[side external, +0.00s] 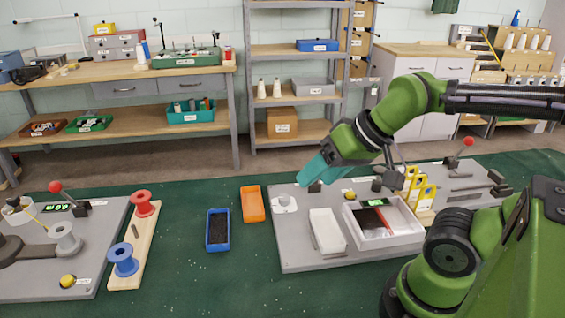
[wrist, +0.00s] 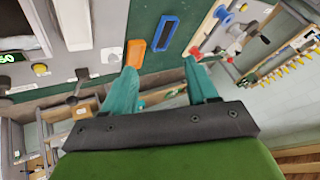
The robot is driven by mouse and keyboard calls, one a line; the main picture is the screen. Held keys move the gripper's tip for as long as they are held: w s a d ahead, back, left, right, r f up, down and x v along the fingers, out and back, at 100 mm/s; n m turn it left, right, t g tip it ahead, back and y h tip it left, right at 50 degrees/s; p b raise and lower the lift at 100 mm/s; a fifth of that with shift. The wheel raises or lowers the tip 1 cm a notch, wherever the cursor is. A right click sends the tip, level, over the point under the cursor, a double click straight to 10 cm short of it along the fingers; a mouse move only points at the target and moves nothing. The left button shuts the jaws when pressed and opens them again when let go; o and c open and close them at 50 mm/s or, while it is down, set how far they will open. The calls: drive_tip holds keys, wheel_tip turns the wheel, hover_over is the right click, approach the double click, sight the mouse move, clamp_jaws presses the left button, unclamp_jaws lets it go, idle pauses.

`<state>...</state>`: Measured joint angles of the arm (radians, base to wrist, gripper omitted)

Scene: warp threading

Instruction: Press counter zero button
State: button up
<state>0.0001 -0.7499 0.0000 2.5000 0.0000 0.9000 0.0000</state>
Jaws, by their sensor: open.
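A yellow button (side external: 350,195) sits on the right grey board beside a small counter with a green lit display (side external: 330,182). In the wrist view, a yellow button (wrist: 40,69) lies left of my fingers, near a green display (wrist: 9,58). A second yellow button (side external: 68,281) is on the left grey board, which has its own green display (side external: 58,209). The labels are too small to read, so which one is the zero button is unclear. My gripper (side external: 308,178), with teal fingers, is open and empty (wrist: 160,66), in the air left of the right board's button.
An orange bin (side external: 252,204) and a blue bin (side external: 218,230) lie between the boards. Red (side external: 143,204) and blue (side external: 123,259) spools stand left. Green mat is free in front.

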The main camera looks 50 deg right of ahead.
clamp_jaws()
idle(1.3)
